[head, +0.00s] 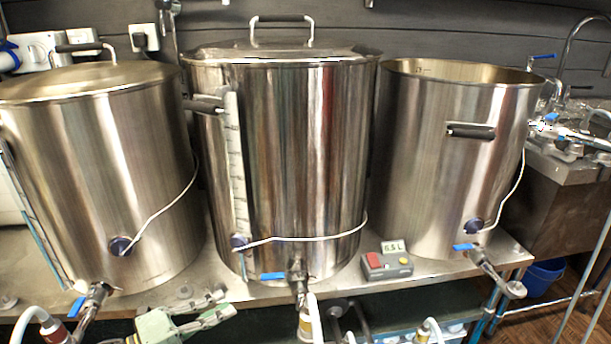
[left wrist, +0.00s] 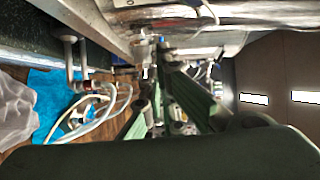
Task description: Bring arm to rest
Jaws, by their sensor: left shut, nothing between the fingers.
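My left gripper (head: 222,304) is low in the head view, at the front edge of the steel bench, below the gap between the left and middle kettles. Its green-grey fingers point right and hold nothing. In the left wrist view the fingers (left wrist: 156,85) reach up towards a metal valve fitting and the bench edge; I cannot tell whether they touch it. My right gripper is in neither view.
Three steel kettles stand on the bench (head: 225,292): left (head: 95,185) and middle (head: 290,160) lidded, right (head: 445,180) open. Blue-handled taps and hoses project in front. A small control box (head: 387,265) sits between the middle and right kettles. A blue bucket (head: 543,278) is below right.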

